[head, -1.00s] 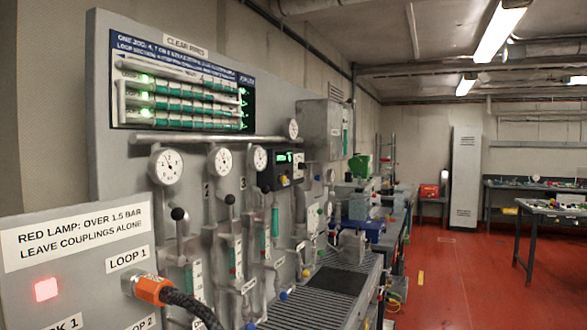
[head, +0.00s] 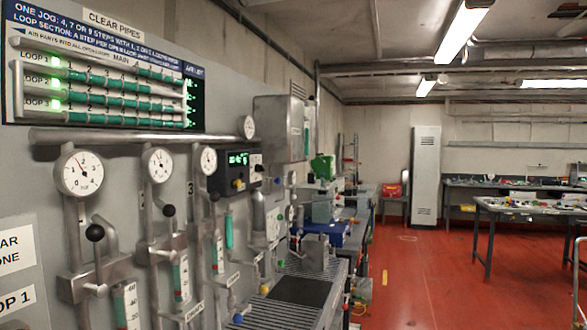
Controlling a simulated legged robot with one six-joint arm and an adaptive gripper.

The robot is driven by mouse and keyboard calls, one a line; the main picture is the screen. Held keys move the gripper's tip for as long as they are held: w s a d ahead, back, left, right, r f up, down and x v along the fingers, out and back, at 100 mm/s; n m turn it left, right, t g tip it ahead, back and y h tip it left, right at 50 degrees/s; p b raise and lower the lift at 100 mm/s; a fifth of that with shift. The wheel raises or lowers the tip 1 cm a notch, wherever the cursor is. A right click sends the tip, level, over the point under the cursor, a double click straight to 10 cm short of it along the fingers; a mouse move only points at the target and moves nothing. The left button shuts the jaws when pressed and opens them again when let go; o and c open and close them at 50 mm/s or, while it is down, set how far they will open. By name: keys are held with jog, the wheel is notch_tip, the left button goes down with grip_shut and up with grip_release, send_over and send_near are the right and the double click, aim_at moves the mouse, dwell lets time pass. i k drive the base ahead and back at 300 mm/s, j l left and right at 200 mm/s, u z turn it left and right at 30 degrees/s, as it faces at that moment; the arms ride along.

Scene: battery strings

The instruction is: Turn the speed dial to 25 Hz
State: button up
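A black control box (head: 230,172) with a lit green display (head: 238,159) is mounted on the grey panel, right of the three larger gauges. A small yellow part shows low on the box. A pale plate (head: 256,160) with small dark parts sits against the box's right side. I cannot tell which of these parts is the speed dial, and the display's figures are too small to read. My gripper is not in view.
Gauges (head: 79,173), black-knobbed levers (head: 95,232) and pipes stand out from the panel on the left. A ribbed grey bench (head: 310,268) and a blue block (head: 320,234) lie beyond. The red floor (head: 430,280) is open to the right, before a table (head: 520,206).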

aim_at(258, 168)
jog(key=i+l+z, duration=0.25)
jog(key=i, duration=0.45)
jog(key=i+l+z, duration=0.2)
jog(key=i, duration=0.5)
jog(key=j, duration=0.1)
